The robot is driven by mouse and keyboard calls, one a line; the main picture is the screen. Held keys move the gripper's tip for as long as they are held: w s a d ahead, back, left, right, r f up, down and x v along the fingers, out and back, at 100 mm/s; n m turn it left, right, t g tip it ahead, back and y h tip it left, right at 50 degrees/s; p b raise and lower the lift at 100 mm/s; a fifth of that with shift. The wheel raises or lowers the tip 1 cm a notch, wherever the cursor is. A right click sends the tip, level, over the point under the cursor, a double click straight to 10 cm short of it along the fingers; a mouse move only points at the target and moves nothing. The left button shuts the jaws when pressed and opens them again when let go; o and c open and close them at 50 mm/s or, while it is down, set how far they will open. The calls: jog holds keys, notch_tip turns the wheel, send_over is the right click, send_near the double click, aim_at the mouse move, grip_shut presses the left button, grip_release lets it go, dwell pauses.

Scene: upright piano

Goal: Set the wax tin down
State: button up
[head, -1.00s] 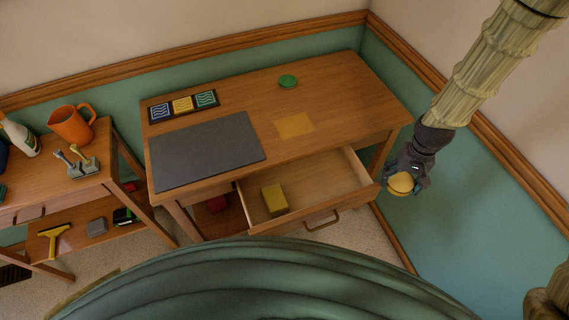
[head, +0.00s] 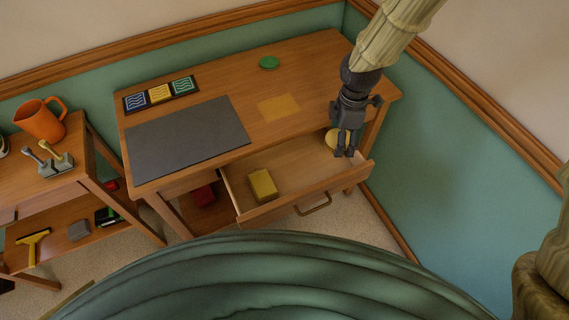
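The wax tin appears as a round, pale yellow tin (head: 331,139), partly hidden behind the fingers of my gripper (head: 345,152). My gripper points down, with its fingers around the tin, over the right end of the open drawer by the desk's front edge. The exact contact between fingers and tin is hidden. The wooden desk (head: 300,80) has a flat orange-yellow square (head: 278,107) on its top, to the left of my gripper. The open drawer (head: 300,172) holds a yellow block (head: 262,184).
A green round thing (head: 269,62) lies at the back of the desk. A dark mat (head: 187,137) and a tray with three coloured tiles (head: 160,93) take up its left. The desktop around the yellow square is clear.

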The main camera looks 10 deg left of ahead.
aim_at(316, 165)
jog(key=a+r+n+b, duration=0.35)
jog(key=a+n, duration=0.25)
jog(key=n, duration=0.8)
jog(key=f, duration=1.7)
jog(key=shift+w+d, duration=0.1)
jog(key=shift+w, duration=0.3)
jog(key=shift+f, duration=0.1)
jog(key=o, duration=1.1)
jog(key=shift+o, duration=0.2)
notch_tip(316, 165, up, 12)
